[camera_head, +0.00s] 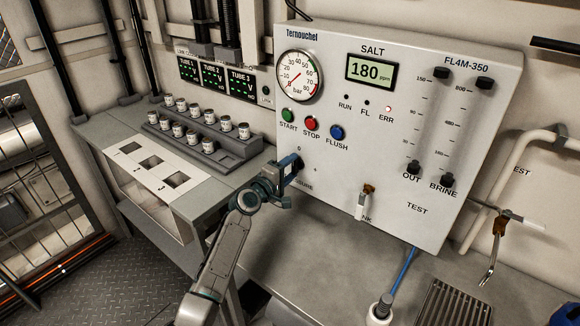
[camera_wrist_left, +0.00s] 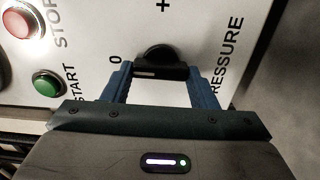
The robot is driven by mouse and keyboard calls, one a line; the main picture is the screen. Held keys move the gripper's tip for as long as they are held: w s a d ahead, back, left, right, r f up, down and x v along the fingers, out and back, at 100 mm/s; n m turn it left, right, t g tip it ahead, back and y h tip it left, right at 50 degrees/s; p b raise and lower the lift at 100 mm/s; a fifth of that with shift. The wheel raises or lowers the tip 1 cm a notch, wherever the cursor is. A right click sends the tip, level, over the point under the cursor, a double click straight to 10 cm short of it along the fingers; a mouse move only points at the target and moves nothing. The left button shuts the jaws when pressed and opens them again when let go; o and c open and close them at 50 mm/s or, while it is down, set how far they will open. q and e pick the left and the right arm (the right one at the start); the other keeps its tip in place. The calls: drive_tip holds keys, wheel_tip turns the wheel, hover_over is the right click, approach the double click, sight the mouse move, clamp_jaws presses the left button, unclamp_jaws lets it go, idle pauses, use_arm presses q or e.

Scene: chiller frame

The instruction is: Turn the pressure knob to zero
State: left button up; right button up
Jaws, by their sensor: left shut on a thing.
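The black pressure knob (camera_wrist_left: 160,55) sits on the white panel between a "0" mark and the "PRESSURE" lettering in the left wrist view. Its grip bar lies roughly level across that picture, with a pale line on the left part. My left gripper (camera_wrist_left: 160,82) is shut on the bar, one blue finger at each end. In the head view my left gripper (camera_head: 291,164) is at the panel's lower left and mostly hides the knob. The pressure gauge (camera_head: 299,75) has its red needle pointing down-left. My right gripper is not in view.
Green START (camera_head: 288,115), red STOP (camera_head: 312,123) and blue FLUSH (camera_head: 337,132) buttons are just above the gripper. A grey rack (camera_head: 204,143) with several small jars stands at left on the bench.

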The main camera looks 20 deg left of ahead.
use_arm(q)
drive_tip(key=shift+n, duration=0.3)
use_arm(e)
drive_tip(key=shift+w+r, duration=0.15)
use_arm(q)
drive_tip(key=o, duration=1)
drive_tip(key=v, duration=1.1)
drive_tip(key=shift+b, duration=0.4)
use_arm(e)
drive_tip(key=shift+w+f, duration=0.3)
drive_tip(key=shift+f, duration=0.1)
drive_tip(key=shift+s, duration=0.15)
